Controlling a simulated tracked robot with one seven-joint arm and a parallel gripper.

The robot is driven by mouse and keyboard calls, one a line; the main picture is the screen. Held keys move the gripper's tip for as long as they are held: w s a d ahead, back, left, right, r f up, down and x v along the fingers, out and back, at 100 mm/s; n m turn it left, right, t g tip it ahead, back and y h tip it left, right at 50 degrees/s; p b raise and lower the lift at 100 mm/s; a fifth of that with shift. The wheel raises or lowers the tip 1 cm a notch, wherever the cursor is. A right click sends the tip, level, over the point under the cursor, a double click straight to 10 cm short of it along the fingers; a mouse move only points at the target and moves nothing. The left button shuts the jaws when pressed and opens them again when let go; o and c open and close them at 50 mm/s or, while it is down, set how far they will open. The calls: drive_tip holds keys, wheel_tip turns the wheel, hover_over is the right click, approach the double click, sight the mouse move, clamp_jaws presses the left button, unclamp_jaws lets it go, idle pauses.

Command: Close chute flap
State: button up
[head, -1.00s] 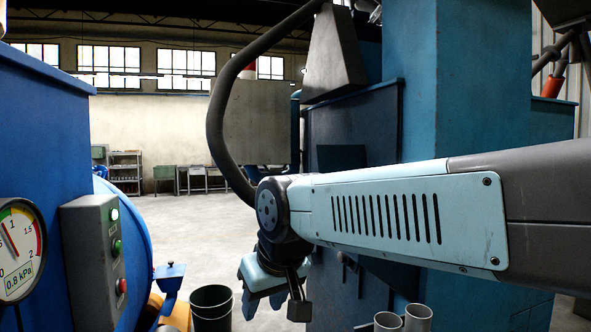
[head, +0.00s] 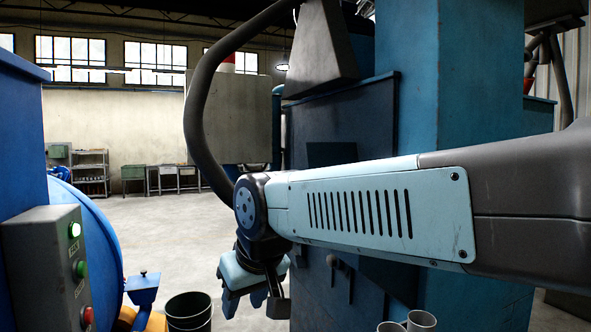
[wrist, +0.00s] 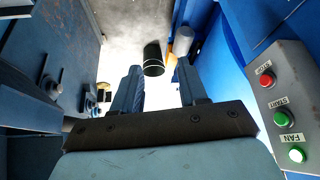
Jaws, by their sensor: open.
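I cannot tell for sure which part is the chute flap. In the head view, a sloped blue panel (head: 392,283) shows beneath my forearm on the blue machine at the right, partly hidden by my arm. Left of it, a knob and a short hanging rod (head: 350,288) stick out from the machine. My gripper (head: 253,300) hangs down, open, left of these parts and apart from them. In the wrist view, the two fingers of my gripper (wrist: 159,75) are spread with nothing between them. Knobs and fittings (wrist: 90,97) of the machine show at the left there.
A grey control box (head: 52,270) with a lit green lamp stands beside a blue drum housing (head: 95,255) at the left. A dark bucket (head: 190,312) is on the floor left of my gripper; it also shows in the wrist view (wrist: 153,58). Open floor (head: 150,228) lies behind.

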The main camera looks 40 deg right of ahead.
drive_tip(key=shift+o, duration=1.3)
drive_tip(key=shift+w+d+r, duration=0.1)
drive_tip(key=shift+w+d, duration=0.05)
drive_tip(key=shift+o, duration=0.2)
drive_tip(key=w+d+r+g+h, duration=0.2)
drive_tip(key=w+d+r, duration=0.1)
drive_tip(key=w+d, duration=0.4)
drive_tip(key=shift+w+d+r+h, duration=0.15)
drive_tip(key=shift+w+r+h, duration=0.2)
drive_tip(key=shift+r+h, duration=0.05)
drive_tip(key=w+d+r+g+h, duration=0.3)
drive_tip(key=w+d+r+h, duration=0.15)
drive_tip(key=w+d, duration=0.45)
drive_tip(key=w+d+r+g+h, duration=0.2)
drive_tip(key=w+d+r+h, duration=0.4)
drive_tip(key=w, duration=0.5)
drive_tip(key=w+d+r+g+h, duration=0.2)
drive_tip(key=w+d+g+h, duration=0.15)
drive_tip(key=w+d, duration=0.65)
drive_tip(key=shift+t+h, duration=0.25)
drive_tip(key=shift+h, duration=0.05)
drive_tip(key=x, duration=1.3)
drive_tip(key=shift+s+d+f, duration=0.15)
drive_tip(key=shift+s, duration=0.1)
drive_tip(key=shift+f, duration=0.1)
clamp_jaws()
